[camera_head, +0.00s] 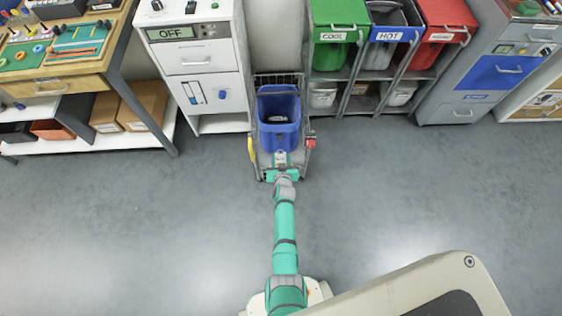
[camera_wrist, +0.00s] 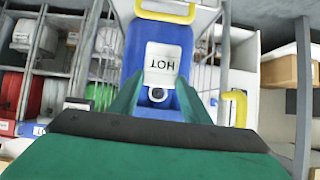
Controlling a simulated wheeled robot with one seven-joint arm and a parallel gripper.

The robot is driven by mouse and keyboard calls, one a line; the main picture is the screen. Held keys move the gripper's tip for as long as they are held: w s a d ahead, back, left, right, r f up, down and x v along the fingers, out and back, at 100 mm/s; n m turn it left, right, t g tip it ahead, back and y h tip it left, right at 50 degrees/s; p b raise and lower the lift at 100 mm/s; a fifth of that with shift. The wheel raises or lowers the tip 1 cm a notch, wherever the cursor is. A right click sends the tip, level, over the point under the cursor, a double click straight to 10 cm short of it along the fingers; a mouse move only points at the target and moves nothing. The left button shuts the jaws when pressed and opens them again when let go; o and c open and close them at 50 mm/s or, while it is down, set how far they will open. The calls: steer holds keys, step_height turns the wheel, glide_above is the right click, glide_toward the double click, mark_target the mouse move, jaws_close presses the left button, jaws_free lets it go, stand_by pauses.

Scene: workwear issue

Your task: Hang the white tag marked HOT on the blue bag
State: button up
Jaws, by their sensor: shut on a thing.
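The blue bag (camera_head: 281,132) stands upright in a wire cart ahead of me. In the wrist view it fills the background behind my fingers (camera_wrist: 133,48). The white tag marked HOT (camera_wrist: 165,62) appears upside down in the wrist view, with a round eyelet or ring near its edge. My gripper (camera_head: 281,168) is at the cart's near end, in front of the bag; its green fingers (camera_wrist: 160,82) are shut on the tag. The tag shows against the bag's blue side. I cannot tell whether it touches the bag.
The cart (camera_head: 257,168) has a yellow piece (camera_head: 252,149) on its left and a red piece (camera_head: 310,143) on its right. A white cabinet (camera_head: 197,60) stands left. Green, blue and red bins (camera_head: 340,42) stand right; the blue one is labelled HOT. The near floor is clear.

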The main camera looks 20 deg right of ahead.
steer(key=w+d+f, duration=0.1)
steer(key=w, duration=0.5)
steer(key=shift+d, duration=0.4)
stand_by(0.4)
stand_by(0.4)
steer(key=o, duration=1.1)
steer(key=shift+s+a, duration=0.1)
